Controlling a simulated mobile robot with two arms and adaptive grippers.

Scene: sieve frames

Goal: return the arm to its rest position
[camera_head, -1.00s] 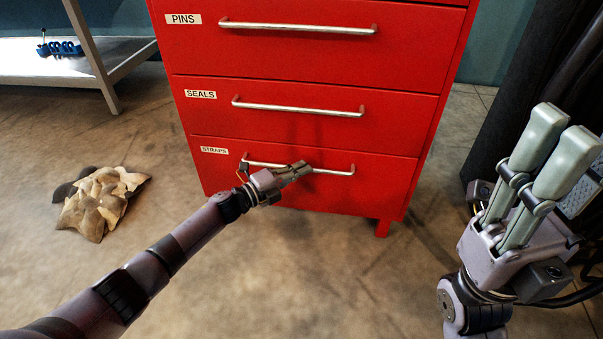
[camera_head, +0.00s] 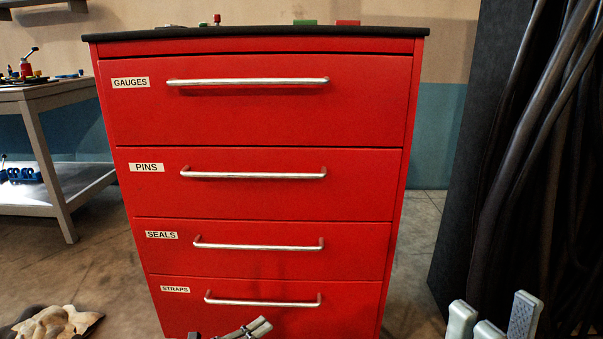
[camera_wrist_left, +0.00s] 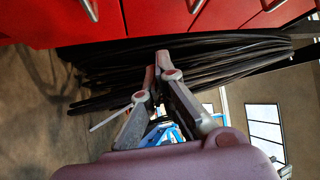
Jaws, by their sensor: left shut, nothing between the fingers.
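My left gripper (camera_head: 258,328) shows at the bottom edge of the head view, in front of the lower part of the red cabinet. Its fingers are shut and empty, and they also show in the left wrist view (camera_wrist_left: 157,72). In the head view it appears just below the STRAPS drawer handle (camera_head: 262,302), apart from it. Most of my left arm is out of the picture.
The red cabinet (camera_head: 255,200) has labelled drawers, all closed. Small items stand on its black top. Thick dark hoses (camera_head: 540,150) hang at the right. A workbench (camera_head: 50,150) stands at the left, and a crumpled tan cloth (camera_head: 50,322) lies on the floor.

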